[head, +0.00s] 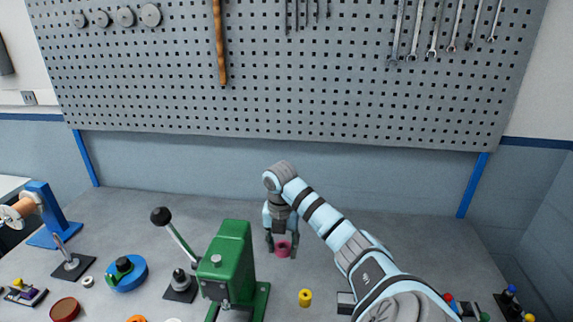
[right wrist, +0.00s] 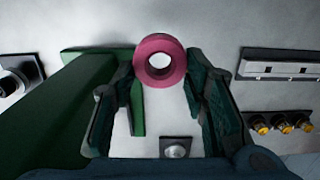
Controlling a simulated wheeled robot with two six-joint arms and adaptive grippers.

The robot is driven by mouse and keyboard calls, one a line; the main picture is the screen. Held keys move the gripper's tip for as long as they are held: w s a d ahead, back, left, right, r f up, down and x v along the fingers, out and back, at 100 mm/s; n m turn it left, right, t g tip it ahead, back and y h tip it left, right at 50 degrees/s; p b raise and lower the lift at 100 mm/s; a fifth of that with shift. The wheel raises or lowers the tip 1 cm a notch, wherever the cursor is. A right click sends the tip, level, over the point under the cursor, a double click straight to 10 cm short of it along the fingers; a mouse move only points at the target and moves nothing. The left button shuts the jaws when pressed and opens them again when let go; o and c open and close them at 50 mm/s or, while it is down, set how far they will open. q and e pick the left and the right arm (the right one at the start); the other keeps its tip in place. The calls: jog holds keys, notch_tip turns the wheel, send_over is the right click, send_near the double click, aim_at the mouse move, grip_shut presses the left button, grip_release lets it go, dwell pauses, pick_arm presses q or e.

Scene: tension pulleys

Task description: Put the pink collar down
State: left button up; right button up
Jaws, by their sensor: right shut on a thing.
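The pink collar (head: 284,251) is a short ring with a round hole. My right gripper (head: 282,243) is shut on it, with a finger at each side, behind and to the right of the green press. In the right wrist view the pink collar (right wrist: 160,43) sits between the fingertips of the right gripper (right wrist: 161,72), and pale surface shows through its hole. I cannot tell whether it touches the bench (head: 330,225) or hangs just above it. My left gripper is not in view.
A green press (head: 228,262) stands close, left of the collar. A yellow collar (head: 305,297) stands in front, to the right. A lever tool (head: 180,283) and a blue round fixture (head: 127,274) stand further left. The bench behind the collar is clear up to the wall.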

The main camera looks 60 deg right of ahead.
aim_at(282, 255)
notch_tip(282, 255, down, 7)
jog(key=shift+s+f, duration=0.15)
notch_tip(282, 255, down, 6)
jog(key=b, duration=0.6)
jog(key=shift+f, duration=0.1)
jog(key=shift+a+r, duration=0.15)
jog(key=shift+r, duration=0.25)
grip_shut()
jog(key=o, duration=1.4)
grip_release()
jog(key=shift+f, duration=0.2)
jog(key=shift+c, duration=0.2)
jog(key=shift+r, duration=0.1)
notch_tip(282, 255, up, 9)
jog(key=shift+r+p, duration=0.1)
jog(key=shift+p, duration=0.4)
notch_tip(282, 255, up, 3)
jog(key=shift+a+r+p, duration=0.15)
jog(key=shift+p, duration=0.75)
